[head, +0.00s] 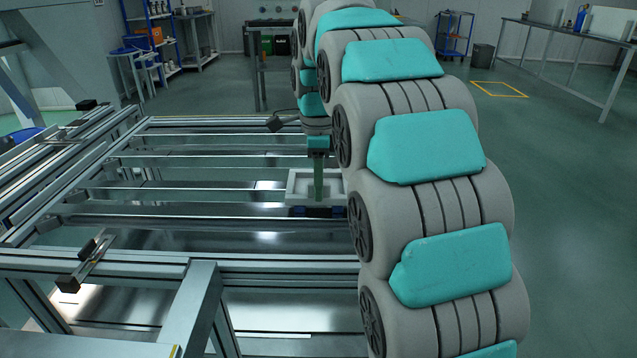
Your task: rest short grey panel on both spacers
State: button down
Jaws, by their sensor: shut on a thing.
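My gripper (318,198) points down over the fixture near the middle of the view, seen from behind. Its jaws are shut on the short grey panel (298,187), a small light grey piece with a raised-looking edge. The panel looks roughly level, just above or at the fixture's cross rails. Small dark blue blocks (327,212), perhaps the spacers, show just below the panel's near edge. I cannot tell whether the panel touches them. My arm hides the panel's right side and what lies beyond it.
The metal frame fixture (190,262) with several long cross rails (200,190) fills the left and middle. A clamp-like part (85,265) sits on its near left rail. A workbench (570,38) stands at the back right. The green floor on the right is clear.

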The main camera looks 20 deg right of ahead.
jog(key=shift+f, duration=0.1)
jog(key=c, duration=0.7)
grip_release()
notch_tip(320, 180, up, 8)
jog(key=shift+f+p, duration=0.25)
jog(key=shift+p, duration=0.25)
jog(key=shift+s+r, duration=0.1)
jog(key=shift+s, duration=0.05)
jog(key=s+a+f+n, duration=0.1)
jog(key=s+f+n, duration=0.5)
jog(key=s, duration=0.5)
jog(key=s+a+f+n+g, duration=0.1)
jog(key=s+f+n, duration=0.6)
jog(key=s, duration=0.5)
jog(key=s+a+f+n, duration=0.1)
jog(key=s+f+n, duration=0.5)
jog(key=s, duration=0.5)
jog(key=shift+s+f+n+g, duration=0.15)
jog(key=shift+n, duration=0.45)
jog(key=shift+s+f+n+g, duration=0.15)
jog(key=shift+n, duration=0.45)
